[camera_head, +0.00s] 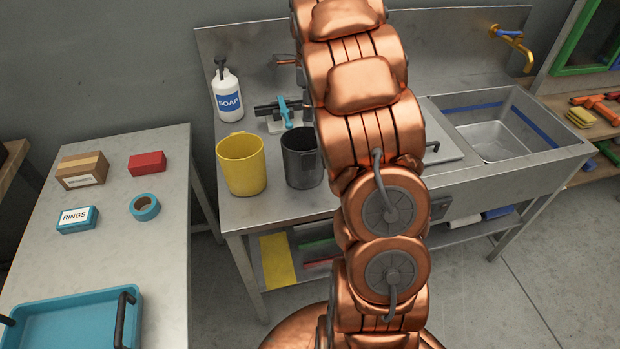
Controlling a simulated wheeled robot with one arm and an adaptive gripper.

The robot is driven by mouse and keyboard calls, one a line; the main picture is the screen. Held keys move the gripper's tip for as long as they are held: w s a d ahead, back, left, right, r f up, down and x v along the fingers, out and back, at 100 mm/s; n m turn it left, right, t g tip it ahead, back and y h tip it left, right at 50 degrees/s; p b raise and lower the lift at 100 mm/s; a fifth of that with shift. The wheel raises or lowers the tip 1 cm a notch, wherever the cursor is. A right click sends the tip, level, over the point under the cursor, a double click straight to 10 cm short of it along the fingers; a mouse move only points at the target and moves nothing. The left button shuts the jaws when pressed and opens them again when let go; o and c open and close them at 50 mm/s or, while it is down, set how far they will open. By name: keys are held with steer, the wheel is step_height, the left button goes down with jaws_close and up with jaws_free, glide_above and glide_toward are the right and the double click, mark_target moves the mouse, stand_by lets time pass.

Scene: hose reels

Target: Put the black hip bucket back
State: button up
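The black hip bucket (297,166) stands upright on the steel sink counter (262,207), just right of a yellow bucket (241,164). My copper arm passes in front of the counter and covers the area right of the black bucket, close to its right edge. The arm runs out of the top of the picture. My gripper is not in view, so I cannot see whether it holds anything.
A soap bottle (228,95) and a black and blue device (281,113) stand behind the buckets. A sink basin (499,130) is at right. The left table (115,230) holds a blue tray (68,318), a cardboard box (82,170) and small items.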

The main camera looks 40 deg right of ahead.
steer(key=s+a+r+n, duration=0.4)
steer(key=s+a+n, duration=0.95)
steer(key=a, duration=0.25)
steer(key=s+a+f+n, duration=0.1)
steer(key=s+a+n, duration=0.2)
steer(key=s, duration=0.3)
steer(key=s+a+f+n+g, duration=0.1)
steer(key=s+a+n, duration=0.2)
steer(key=s+n, duration=0.3)
steer(key=s+a+f+n, duration=0.2)
steer(key=s+n, duration=0.3)
steer(key=s, duration=0.3)
steer(key=shift+a, duration=0.6)
steer(key=shift+f+n, duration=0.1)
steer(key=shift+n, duration=0.15)
